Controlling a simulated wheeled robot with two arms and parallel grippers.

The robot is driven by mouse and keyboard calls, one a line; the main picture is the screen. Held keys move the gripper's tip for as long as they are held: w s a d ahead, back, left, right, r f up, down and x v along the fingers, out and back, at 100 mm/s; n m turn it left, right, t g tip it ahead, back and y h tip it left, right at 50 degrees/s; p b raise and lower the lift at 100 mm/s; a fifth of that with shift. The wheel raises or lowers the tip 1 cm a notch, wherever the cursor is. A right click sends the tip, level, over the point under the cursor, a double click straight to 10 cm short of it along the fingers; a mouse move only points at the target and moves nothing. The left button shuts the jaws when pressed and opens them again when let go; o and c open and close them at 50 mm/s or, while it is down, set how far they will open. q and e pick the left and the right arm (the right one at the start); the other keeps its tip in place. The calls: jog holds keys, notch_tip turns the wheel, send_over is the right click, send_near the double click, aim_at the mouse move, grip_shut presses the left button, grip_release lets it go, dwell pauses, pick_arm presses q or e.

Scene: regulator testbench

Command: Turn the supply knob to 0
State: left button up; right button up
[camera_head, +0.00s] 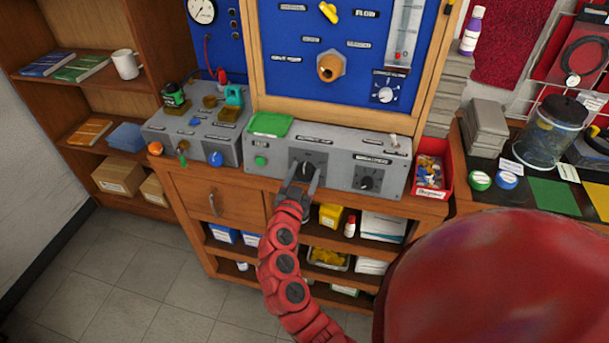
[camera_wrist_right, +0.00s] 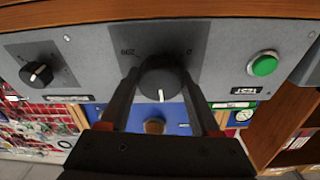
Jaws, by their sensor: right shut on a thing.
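A black knob (camera_head: 306,168) with a white pointer line sits on the front of the grey control box (camera_head: 335,165). In the right wrist view, which is upside down, the knob (camera_wrist_right: 160,82) has marks 0 and 200 on its plate. Its white line points down there, away from both marks. The marks between are hidden. My right gripper (camera_head: 303,176) has a finger on each side of the knob and is shut on it; it also shows in the right wrist view (camera_wrist_right: 159,88). I cannot read a supply label. My left gripper is not in view.
A second black knob (camera_head: 369,180) sits right of the held one on the same box. A green button (camera_head: 261,161) is at its left. A green tray (camera_head: 270,124) lies on top. A red bin (camera_head: 432,170) stands at the right end, a grey box with small knobs (camera_head: 195,132) at the left.

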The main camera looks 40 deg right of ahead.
jog(key=shift+f+n+b, duration=0.2)
jog(key=shift+n+b, duration=0.5)
jog(key=shift+n, duration=0.1)
jog(key=shift+r+n+t+y+b, duration=0.15)
jog(key=shift+n+t+y+b, duration=0.2)
jog(key=shift+n, duration=0.65)
jog(key=n, duration=0.3)
jog(key=shift+r+t+y, duration=0.15)
jog(key=shift+t+y, duration=0.1)
jog(key=shift+t, duration=0.1)
jog(key=n+p, duration=0.1)
jog(key=n, duration=0.2)
jog(key=shift+y+p, duration=0.35)
jog(key=shift+y, duration=0.05)
jog(key=n+y+p, duration=0.1)
jog(key=n+p, duration=0.2)
jog(key=n, duration=0.2)
jog(key=shift+r, duration=0.15)
jog(key=n+y+p, duration=0.1)
jog(key=n+p, duration=0.2)
jog(key=n, duration=0.2)
jog(key=shift+w+a, duration=0.1)
jog(key=n+p, duration=0.3)
jog(key=n, duration=0.1)
jog(key=shift+y, duration=0.4)
jog(key=shift+f+n+g+p, duration=0.25)
jog(key=shift+n+g+p, duration=0.25)
jog(key=shift+n+p, duration=0.3)
jog(key=shift+f, duration=0.1)
